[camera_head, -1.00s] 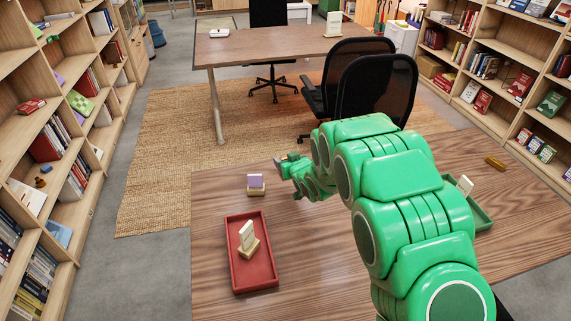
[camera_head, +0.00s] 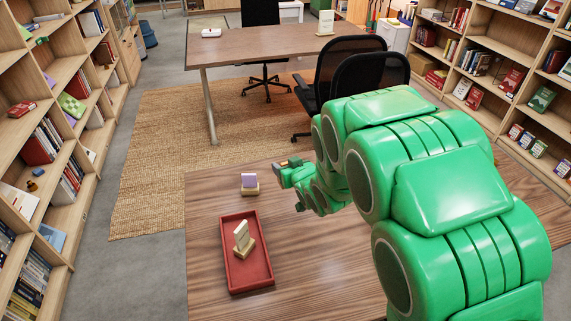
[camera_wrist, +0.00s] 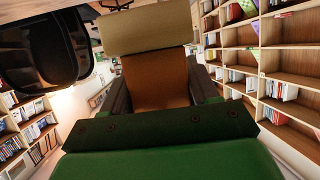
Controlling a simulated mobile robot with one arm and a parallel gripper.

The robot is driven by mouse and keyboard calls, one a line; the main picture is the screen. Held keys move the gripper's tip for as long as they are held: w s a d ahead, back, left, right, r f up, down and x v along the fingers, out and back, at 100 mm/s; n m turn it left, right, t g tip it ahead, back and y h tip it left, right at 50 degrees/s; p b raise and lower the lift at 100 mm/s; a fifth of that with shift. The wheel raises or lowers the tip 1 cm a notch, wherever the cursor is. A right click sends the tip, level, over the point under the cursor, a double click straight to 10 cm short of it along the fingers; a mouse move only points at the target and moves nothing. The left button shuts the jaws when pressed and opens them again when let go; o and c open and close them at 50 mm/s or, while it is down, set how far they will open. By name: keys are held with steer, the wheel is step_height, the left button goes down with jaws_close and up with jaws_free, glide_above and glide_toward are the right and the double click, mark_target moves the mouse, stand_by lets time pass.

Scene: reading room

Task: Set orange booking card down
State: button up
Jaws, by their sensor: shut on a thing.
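My gripper (camera_wrist: 160,92) is shut on the orange booking card (camera_wrist: 158,82), which sits between its two dark fingers in the wrist view. A tan wooden block (camera_wrist: 147,28) shows at the card's far end. In the head view my gripper (camera_head: 287,166) is over the far-left part of the near table (camera_head: 300,262), right of a purple card (camera_head: 249,180) in a wooden stand. The held card is hard to make out there. I cannot tell how high it is above the table.
A red tray (camera_head: 264,283) holding a pale card in a stand (camera_head: 242,240) lies in front of the purple card. My arm covers much of the table's right side. Black chairs (camera_head: 371,73) and a second table (camera_head: 245,45) stand beyond. Bookshelves line both sides.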

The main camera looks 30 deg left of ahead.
steer(key=shift+s+d+r, duration=0.1)
steer(key=shift+s+d, duration=0.1)
step_height(320, 180, up, 11)
steer(key=w+d+r, duration=0.3)
steer(key=w+d, duration=0.7)
steer(key=d, duration=0.3)
steer(key=w+d+m+t+h, duration=0.1)
steer(key=w+d, duration=0.1)
steer(key=d, duration=1.2)
steer(key=w+d, duration=0.3)
steer(key=d, duration=1.1)
steer(key=s+d+f, duration=0.3)
steer(key=s+d, duration=0.1)
steer(key=d, duration=0.8)
steer(key=shift+m, duration=0.3)
steer(key=shift+s+d+f, duration=0.1)
steer(key=shift+s+f, duration=0.05)
steer(key=shift+f, duration=11.75)
